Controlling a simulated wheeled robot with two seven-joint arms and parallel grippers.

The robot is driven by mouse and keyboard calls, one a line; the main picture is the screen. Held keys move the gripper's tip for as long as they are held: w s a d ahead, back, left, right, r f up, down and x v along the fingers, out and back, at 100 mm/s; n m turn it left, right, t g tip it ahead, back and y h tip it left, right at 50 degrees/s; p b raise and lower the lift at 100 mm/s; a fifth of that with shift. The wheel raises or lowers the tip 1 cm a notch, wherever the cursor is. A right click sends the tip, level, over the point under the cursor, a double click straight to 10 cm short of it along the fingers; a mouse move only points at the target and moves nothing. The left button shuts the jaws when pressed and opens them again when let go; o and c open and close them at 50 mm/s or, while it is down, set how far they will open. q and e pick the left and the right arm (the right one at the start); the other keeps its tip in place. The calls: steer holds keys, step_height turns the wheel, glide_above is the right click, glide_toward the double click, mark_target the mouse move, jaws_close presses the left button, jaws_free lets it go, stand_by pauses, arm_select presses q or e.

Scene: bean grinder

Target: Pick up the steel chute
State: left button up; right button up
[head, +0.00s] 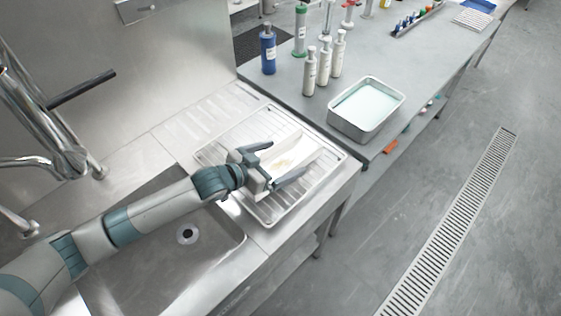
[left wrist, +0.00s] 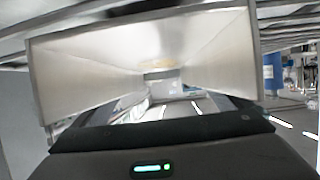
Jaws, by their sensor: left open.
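The steel chute (head: 298,150) is a shiny, open, tapering metal piece on the wire draining rack (head: 322,178) beside the sink. My left gripper (head: 287,159) is open at the chute, with one finger on either side of it in the head view. In the left wrist view the chute (left wrist: 85,62) fills the upper middle, its wide mouth facing the camera and narrowing away. Whether the fingers touch its walls I cannot tell. My right gripper is not in view.
The sink basin (head: 165,270) lies under my left arm, with a steel faucet (head: 45,120) at the left. On the grey counter stand a steel tray of pale liquid (head: 345,125), a blue bottle (head: 268,52) and several white bottles. Open floor lies at the right.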

mark_target(281, 165)
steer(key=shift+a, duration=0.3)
arm_select(q)
steer(key=c, duration=1.4)
steer(key=shift+c, duration=0.2)
steer(key=shift+r, duration=0.1)
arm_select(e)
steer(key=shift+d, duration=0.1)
arm_select(q)
steer(key=shift+r, duration=0.4)
step_height(281, 165, up, 3)
steer(key=shift+r+b, duration=0.15)
steer(key=shift+b, duration=0.8)
steer(key=s+d+r+b, duration=0.2)
steer(key=s+d+r, duration=0.4)
steer(key=d, duration=0.3)
steer(key=shift+s+r, duration=0.4)
steer(key=shift+s, duration=0.25)
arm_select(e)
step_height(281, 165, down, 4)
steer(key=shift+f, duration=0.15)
